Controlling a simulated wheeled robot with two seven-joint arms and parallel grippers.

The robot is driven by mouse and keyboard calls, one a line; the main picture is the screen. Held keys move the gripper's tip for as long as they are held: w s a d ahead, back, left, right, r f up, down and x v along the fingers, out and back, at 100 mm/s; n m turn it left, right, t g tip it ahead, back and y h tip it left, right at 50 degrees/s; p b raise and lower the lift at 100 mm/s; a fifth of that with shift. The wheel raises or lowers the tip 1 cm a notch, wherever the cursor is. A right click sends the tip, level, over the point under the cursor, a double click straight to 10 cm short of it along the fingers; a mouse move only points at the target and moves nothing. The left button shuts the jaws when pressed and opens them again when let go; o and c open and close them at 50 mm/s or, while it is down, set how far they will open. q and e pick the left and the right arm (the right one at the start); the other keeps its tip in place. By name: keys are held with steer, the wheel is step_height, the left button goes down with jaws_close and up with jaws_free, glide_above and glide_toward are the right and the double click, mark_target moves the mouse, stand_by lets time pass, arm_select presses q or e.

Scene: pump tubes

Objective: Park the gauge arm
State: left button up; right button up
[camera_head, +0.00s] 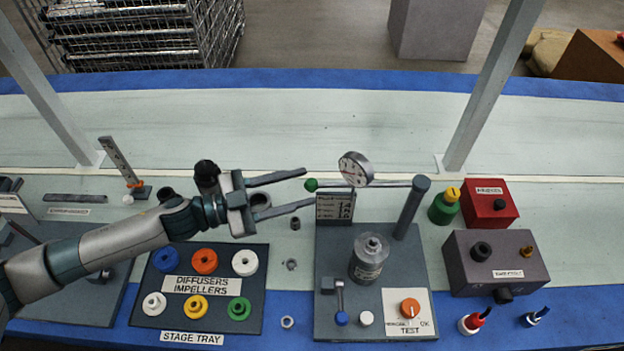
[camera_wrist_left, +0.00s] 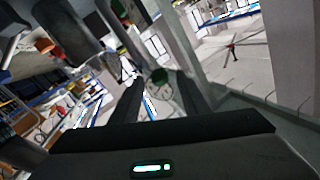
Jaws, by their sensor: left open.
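The gauge arm (camera_head: 391,185) is a thin horizontal rod from a grey post (camera_head: 412,207) at the right of the test stand. It carries a round dial gauge (camera_head: 355,168) and ends at the left in a green ball knob (camera_head: 311,185). My left gripper (camera_head: 307,187) is open, its two fingers pointing right with the tips on either side of the knob in the head view. In the left wrist view the green knob (camera_wrist_left: 160,76) shows between the finger ends. I cannot tell if a finger touches it. My right gripper is not in view.
Below the gauge arm, a grey cylinder (camera_head: 369,258) stands on the test base plate (camera_head: 332,241), with a blue-tipped lever and an orange knob. The stage tray (camera_head: 198,258) with coloured rings lies left. A red box (camera_head: 488,205) and grey box (camera_head: 495,262) stand right. The bench behind is clear.

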mark_target(312, 184)
arm_select(q)
steer(key=shift+x, duration=1.85)
jaws_close()
